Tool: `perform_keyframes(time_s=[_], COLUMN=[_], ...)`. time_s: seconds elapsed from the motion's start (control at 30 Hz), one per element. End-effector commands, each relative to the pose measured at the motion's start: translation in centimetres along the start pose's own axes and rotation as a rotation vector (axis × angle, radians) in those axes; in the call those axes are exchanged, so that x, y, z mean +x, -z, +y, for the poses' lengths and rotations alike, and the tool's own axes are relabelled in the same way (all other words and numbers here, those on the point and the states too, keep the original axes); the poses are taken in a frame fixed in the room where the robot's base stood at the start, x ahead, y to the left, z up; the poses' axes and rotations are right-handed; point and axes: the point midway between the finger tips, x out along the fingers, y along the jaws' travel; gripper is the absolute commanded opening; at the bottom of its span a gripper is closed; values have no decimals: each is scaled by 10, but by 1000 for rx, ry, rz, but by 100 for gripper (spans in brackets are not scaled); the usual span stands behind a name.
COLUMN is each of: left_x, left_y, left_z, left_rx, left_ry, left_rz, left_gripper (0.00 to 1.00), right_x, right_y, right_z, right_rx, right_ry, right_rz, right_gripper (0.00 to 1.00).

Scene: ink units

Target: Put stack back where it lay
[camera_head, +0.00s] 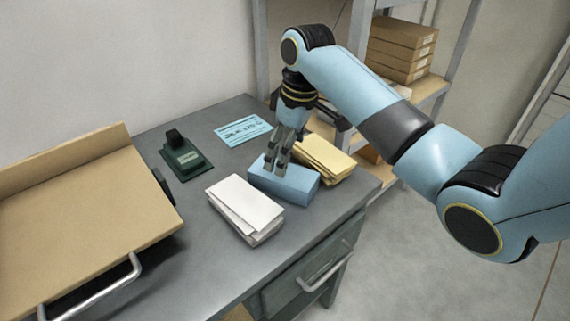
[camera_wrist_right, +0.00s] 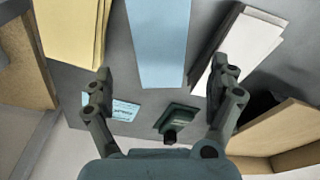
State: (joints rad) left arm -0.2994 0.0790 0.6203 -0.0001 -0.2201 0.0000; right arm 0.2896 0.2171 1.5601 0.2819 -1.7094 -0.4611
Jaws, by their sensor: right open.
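A blue stack (camera_head: 296,188) lies on the grey desk between a white stack (camera_head: 245,203) and a yellow stack (camera_head: 325,160). My right gripper (camera_head: 276,170) is open and empty, pointing down over the blue stack, and its fingers cover part of it. In the right wrist view the blue stack (camera_wrist_right: 160,40) lies between the lines of the two spread fingers (camera_wrist_right: 158,85), with the yellow stack (camera_wrist_right: 68,30) to the left and the white stack (camera_wrist_right: 245,45) to the right. I cannot tell whether a fingertip touches it. My left gripper is out of view.
A dark green stamp-like device (camera_head: 186,157) and a light blue card with writing (camera_head: 244,130) lie behind the stacks on the grey desk (camera_head: 190,262). A tan tray (camera_head: 80,205) with a metal handle stands at left. A shelf with cardboard boxes (camera_head: 400,48) stands behind.

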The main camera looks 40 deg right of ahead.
Motion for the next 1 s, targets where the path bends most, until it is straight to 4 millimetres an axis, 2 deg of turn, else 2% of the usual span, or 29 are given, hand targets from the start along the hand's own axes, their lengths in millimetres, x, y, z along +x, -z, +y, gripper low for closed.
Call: perform_keyframes(time_s=[0.1, 0.3, 0.87, 1.0], left_x=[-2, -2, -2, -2], left_y=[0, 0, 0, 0], left_z=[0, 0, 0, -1], left_rx=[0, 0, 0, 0], left_ry=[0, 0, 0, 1], left_rz=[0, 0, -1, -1], left_gripper=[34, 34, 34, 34], right_x=[-25, -46, -49, -42], right_y=[0, 0, 0, -10], right_z=[0, 0, 0, -8], right_rx=[-2, 0, 0, 11], right_ry=[-1, 0, 1, -6], right_rz=[2, -1, 0, -2], right_gripper=[91, 91, 91, 91])
